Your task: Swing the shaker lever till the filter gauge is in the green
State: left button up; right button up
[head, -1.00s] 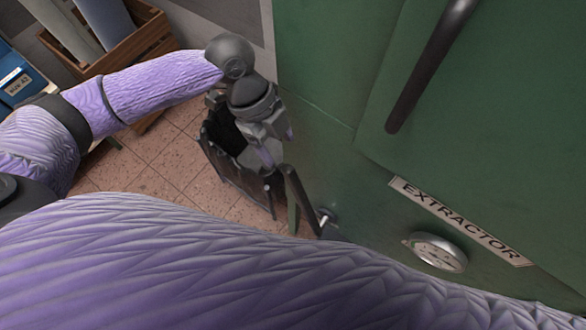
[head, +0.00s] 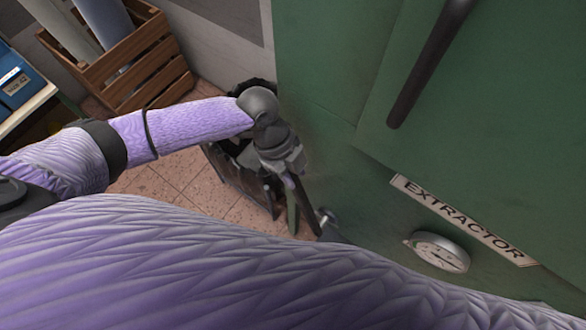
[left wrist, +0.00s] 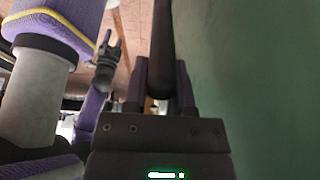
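In the left wrist view the bar (left wrist: 160,50) runs between the two fingers of my left gripper (left wrist: 161,82), which stand apart on either side; a thin gap shows on the left. The round filter gauge (head: 440,253) is under the EXTRACTOR label; its needle and coloured zones are too small to read. A small dark gripper, apparently my right one (left wrist: 106,62), hangs in the left wrist view.
The green extractor cabinet (head: 480,110) fills the right, with a dark handle (head: 428,65). A dark open bin (head: 240,178) stands beside it behind my left gripper. A wooden crate (head: 150,75) and blue boxes (head: 14,85) are at the far left. Tiled floor lies between.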

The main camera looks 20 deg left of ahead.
pick_arm(q)
grip_shut()
pick_arm(e)
jog(key=shift+a, duration=0.1)
jog(key=shift+a, duration=0.3)
jog(key=shift+d, duration=0.4)
